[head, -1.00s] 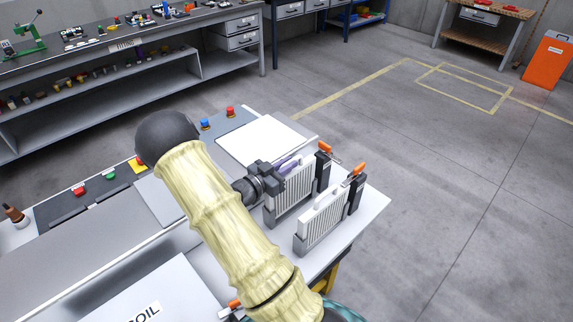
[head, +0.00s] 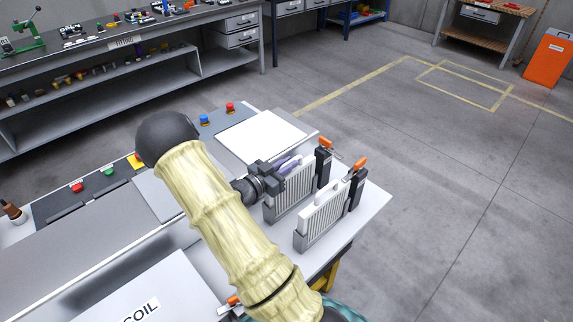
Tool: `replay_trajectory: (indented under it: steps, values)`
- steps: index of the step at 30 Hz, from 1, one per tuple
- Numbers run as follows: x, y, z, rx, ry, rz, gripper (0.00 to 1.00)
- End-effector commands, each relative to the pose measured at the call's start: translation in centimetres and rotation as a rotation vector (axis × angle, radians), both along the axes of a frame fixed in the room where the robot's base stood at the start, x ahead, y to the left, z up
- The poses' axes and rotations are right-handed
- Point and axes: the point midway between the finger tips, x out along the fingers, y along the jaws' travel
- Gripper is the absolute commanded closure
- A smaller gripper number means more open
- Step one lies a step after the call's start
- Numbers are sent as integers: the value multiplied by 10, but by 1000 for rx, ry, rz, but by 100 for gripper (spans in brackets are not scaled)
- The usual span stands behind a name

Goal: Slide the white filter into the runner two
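Two white ribbed filters stand upright at the right end of the worktable. The rear one (head: 292,186) and the front one (head: 322,210) each sit in a dark grey runner, the rear runner (head: 270,212) and the front runner (head: 303,242). I cannot tell which is runner two. My gripper (head: 288,166) is at the top left of the rear filter, next to a small purple part. The fingers are small and partly hidden, so I cannot tell whether they are closed on the filter. The front filter stands apart from my gripper.
Orange-handled clamps, one rear (head: 325,143) and one front (head: 359,164), stand at the runners' right ends. A white panel (head: 262,136) lies behind them. Blue (head: 204,119) and red (head: 230,107) buttons are at the back edge. Floor to the right is clear.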

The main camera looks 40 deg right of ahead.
Motion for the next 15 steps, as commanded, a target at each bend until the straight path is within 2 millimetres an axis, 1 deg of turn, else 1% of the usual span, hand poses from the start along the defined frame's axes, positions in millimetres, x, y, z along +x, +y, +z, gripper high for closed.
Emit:
replay_trajectory:
  steps: [1,3,4,11,15]
  values:
    - [0,0,1,-1,-1,0,78]
    - [0,0,1,-1,0,0,64]
    - [0,0,1,-1,0,0,62]
    - [0,0,0,1,1,0,62]
    - [0,5,-1,1,1,1,62]
